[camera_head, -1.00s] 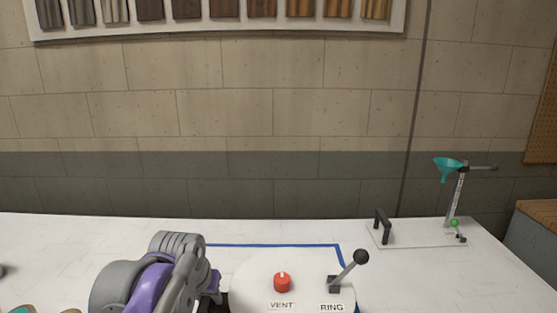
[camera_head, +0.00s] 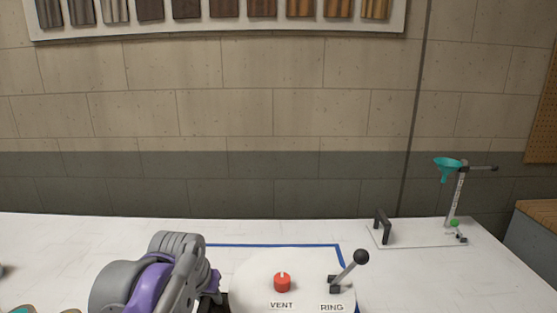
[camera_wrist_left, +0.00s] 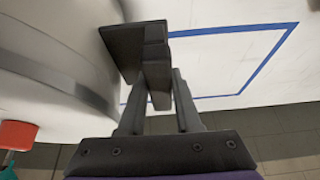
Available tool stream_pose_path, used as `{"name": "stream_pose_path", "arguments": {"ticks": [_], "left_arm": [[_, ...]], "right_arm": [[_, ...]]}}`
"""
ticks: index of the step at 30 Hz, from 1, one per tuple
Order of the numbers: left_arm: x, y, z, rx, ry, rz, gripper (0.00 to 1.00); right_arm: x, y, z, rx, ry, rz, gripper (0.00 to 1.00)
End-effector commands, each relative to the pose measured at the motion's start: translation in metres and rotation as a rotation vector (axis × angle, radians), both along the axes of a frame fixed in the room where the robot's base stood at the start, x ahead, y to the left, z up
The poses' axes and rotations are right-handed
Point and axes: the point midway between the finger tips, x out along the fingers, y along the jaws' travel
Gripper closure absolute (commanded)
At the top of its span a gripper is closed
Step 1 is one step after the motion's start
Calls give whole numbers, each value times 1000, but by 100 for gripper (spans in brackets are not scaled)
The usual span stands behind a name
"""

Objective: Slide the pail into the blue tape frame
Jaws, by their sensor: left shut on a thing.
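The white pail (camera_head: 252,272) stands at the bottom middle of the head view, its lower part out of frame. Its lid carries a red VENT knob (camera_head: 282,282) and a black-knobbed RING lever (camera_head: 347,271). The blue tape frame (camera_head: 275,245) shows behind the pail and at its right; the pail hides the rest. In the left wrist view the pail's pale side (camera_wrist_left: 60,50) is at left and the tape (camera_wrist_left: 262,68) at right. My left gripper (camera_wrist_left: 158,88) is shut on a dark handle-like piece (camera_wrist_left: 122,48) at the pail's side. The right gripper is out of view.
A funnel stand (camera_head: 459,195) with a teal funnel and a base plate with a black handle (camera_head: 382,226) stand at the back right. The white table (camera_head: 80,250) is clear behind the frame. A wall (camera_head: 250,180) rises behind it.

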Motion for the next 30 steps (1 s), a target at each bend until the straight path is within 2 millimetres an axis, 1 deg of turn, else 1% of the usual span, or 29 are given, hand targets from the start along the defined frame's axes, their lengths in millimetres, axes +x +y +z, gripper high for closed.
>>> {"name": "stream_pose_path", "arguments": {"ticks": [30], "left_arm": [[52,0,1,1,-1,0,100]], "right_arm": [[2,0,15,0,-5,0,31]]}}
